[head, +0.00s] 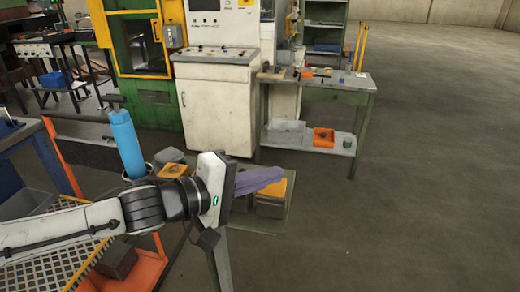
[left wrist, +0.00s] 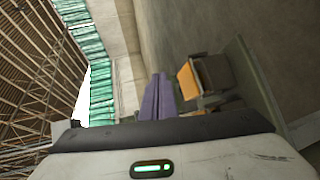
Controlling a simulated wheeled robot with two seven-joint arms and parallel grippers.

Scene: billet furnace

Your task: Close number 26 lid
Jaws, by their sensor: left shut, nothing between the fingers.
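My left gripper (head: 277,175) reaches in from the left, its purple fingers together and empty. They point right, over or just in front of a small box with an orange top (head: 272,198) on a green table; the fingers hide part of it. I cannot tell whether they touch it. The left wrist view shows the shut fingers (left wrist: 157,82) beside an orange face (left wrist: 188,82) on a dark box. Another grey box with an orange top (head: 172,170) stands behind my wrist. No number 26 is readable, so I cannot tell which lid is meant. My right gripper is not in view.
A blue cylinder (head: 126,142) stands upright left of my wrist. A white control cabinet (head: 215,105) and a green workbench (head: 340,82) stand behind. The floor at right is clear.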

